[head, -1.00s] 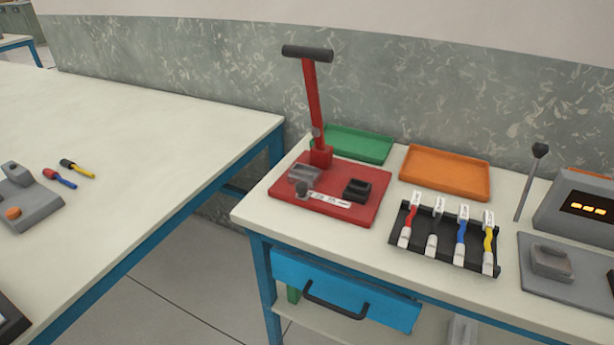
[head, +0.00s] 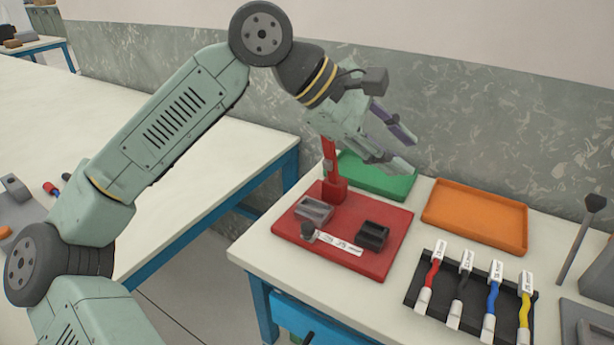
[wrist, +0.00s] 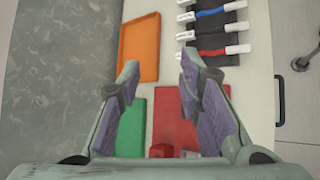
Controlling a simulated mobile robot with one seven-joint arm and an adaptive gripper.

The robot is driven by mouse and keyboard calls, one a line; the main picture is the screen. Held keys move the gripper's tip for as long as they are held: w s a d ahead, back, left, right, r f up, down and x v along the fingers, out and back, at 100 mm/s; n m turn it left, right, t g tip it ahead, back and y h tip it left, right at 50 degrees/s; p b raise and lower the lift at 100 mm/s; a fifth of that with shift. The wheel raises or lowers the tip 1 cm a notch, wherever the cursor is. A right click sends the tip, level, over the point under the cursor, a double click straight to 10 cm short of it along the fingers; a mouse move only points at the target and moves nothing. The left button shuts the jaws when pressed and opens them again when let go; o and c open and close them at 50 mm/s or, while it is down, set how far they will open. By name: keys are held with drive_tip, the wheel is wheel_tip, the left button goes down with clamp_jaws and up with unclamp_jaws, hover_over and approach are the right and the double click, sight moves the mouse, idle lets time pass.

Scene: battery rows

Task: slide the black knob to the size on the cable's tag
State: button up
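The black knob (head: 308,231) stands at the left end of a white marked strip (head: 340,243) on the red press base (head: 372,265). Several cables, among them a red one (head: 436,270) and a blue one (head: 492,298), lie in a black rack (head: 416,289). Each has a white tag whose print is too small to read. My gripper (head: 398,148) is open and empty, above and behind the press base, over the green tray. The wrist view shows its spread fingers (wrist: 160,68) with part of the red base (wrist: 180,112) below; the knob is not visible there.
A red lever post (head: 329,160) rises from the base, its top hidden by my arm. A grey block (head: 314,209) and a black block (head: 372,235) sit on the base. Green (head: 375,178) and orange (head: 474,215) trays lie behind. A grey lever stands at right.

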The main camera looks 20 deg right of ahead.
drive_tip(key=w+a+f+t+y, duration=0.2)
drive_tip(key=w+f+y, duration=0.2)
drive_tip(key=f, duration=0.2)
drive_tip(key=m+t+y, duration=0.1)
drive_tip(key=y, duration=0.5)
approach(307, 225)
drive_tip(key=shift+a+f, duration=0.25)
drive_tip(key=shift+f, duration=0.05)
wheel_tip(307, 225, down, 10)
drive_tip(key=shift+d+p, duration=0.1)
drive_tip(key=shift+p, duration=0.8)
drive_tip(key=shift+c, duration=0.3)
clamp_jaws()
